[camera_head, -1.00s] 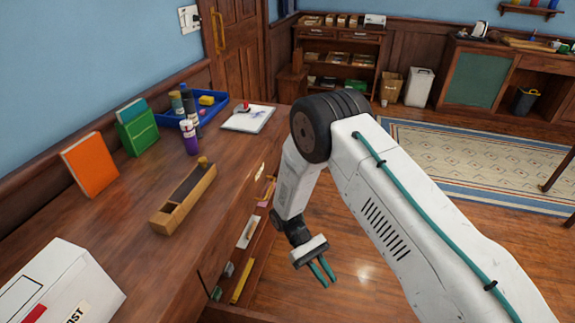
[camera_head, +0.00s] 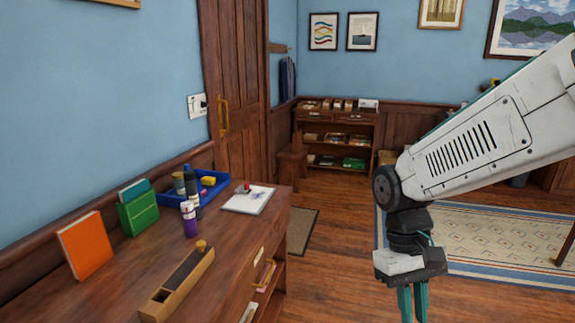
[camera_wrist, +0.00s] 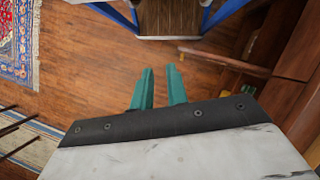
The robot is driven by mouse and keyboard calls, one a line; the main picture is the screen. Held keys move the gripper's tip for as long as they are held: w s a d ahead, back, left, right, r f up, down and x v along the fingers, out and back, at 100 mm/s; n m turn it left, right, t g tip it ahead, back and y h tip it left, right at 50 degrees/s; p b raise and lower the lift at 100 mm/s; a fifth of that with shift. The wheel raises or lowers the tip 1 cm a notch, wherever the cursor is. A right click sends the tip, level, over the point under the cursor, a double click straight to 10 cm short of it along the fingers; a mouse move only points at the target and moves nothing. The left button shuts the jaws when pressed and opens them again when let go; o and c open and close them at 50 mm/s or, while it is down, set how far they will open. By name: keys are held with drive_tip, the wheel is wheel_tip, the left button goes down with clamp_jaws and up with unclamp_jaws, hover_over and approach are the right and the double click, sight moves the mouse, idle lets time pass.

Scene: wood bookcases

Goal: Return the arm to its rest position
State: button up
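My gripper (camera_head: 413,304) hangs at the end of my raised arm on the right of the head view, over the floor and clear of the furniture. Its two teal fingers point down, with a narrow gap between them and nothing in it. They also show in the wrist view (camera_wrist: 159,84), above the wooden floor. The gripper is partly open and empty. The lower ends of the fingers are cut off by the bottom edge of the head view.
The wooden desk (camera_head: 120,277) on the left holds an orange book (camera_head: 84,246), a green box (camera_head: 139,214), a blue tray (camera_head: 220,181), bottles and a long wooden box (camera_head: 178,284). An open drawer (camera_head: 262,290) juts from its side. Floor (camera_head: 335,240) beside it is free.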

drive_tip(key=s+d+r+m+t, duration=0.1)
drive_tip(key=s+d+r+t, duration=0.1)
drive_tip(key=s+r+t, duration=0.1)
drive_tip(key=s+d+r+m+t+y, duration=0.1)
drive_tip(key=s+d+r+t, duration=0.2)
drive_tip(key=s+r, duration=0.2)
drive_tip(key=shift+s+d+r+m, duration=0.3)
drive_tip(key=shift+s+r, duration=0.1)
drive_tip(key=shift+s, duration=0.6)
